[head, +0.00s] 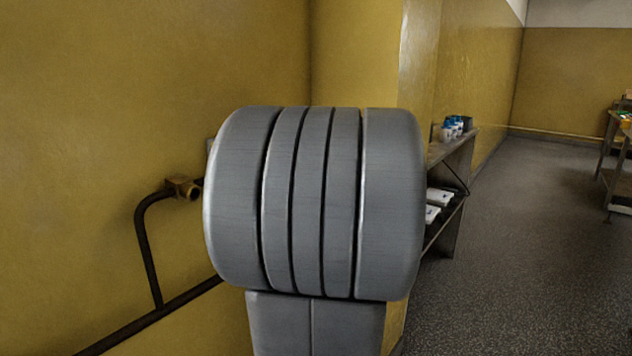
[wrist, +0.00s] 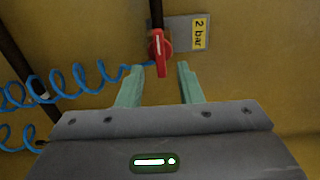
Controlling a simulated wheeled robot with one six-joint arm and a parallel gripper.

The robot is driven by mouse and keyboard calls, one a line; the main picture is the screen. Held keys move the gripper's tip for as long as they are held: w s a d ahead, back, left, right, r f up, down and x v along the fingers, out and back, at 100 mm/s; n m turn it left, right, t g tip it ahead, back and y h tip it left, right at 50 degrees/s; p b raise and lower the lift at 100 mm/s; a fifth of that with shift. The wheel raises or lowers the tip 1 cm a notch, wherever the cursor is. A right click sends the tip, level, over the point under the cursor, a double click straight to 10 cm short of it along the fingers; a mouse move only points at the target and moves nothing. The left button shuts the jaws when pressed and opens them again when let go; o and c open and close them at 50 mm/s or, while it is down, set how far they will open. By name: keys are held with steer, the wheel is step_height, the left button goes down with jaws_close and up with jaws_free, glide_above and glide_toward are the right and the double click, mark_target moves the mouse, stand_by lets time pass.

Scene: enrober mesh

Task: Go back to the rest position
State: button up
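My gripper (wrist: 161,80) shows in the wrist view with its two pale green fingers apart and nothing between them. The fingertips point at a yellow wall, just below a red valve handle (wrist: 161,52) with a white stripe on a dark vertical pipe. I cannot tell whether a finger touches the handle; a gap seems to show. In the head view my grey arm link fills the middle and hides the gripper and the red handle.
A coiled blue hose (wrist: 62,92) runs left of the handle. A "2 bar" label (wrist: 200,33) is on a grey plate. A dark pipe (head: 147,250) with a brass fitting (head: 183,187) runs along the wall. A shelf (head: 455,185) stands right; the floor (head: 520,250) beyond is clear.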

steer(key=shift+x, duration=1.95)
steer(key=v, duration=1.4)
steer(key=w+a+n+b, duration=0.1)
steer(key=w+a+n, duration=0.6)
steer(key=a, duration=0.4)
steer(key=shift+w+r+n, duration=0.25)
steer(key=shift+w+n, duration=0.15)
steer(key=shift+w, duration=0.3)
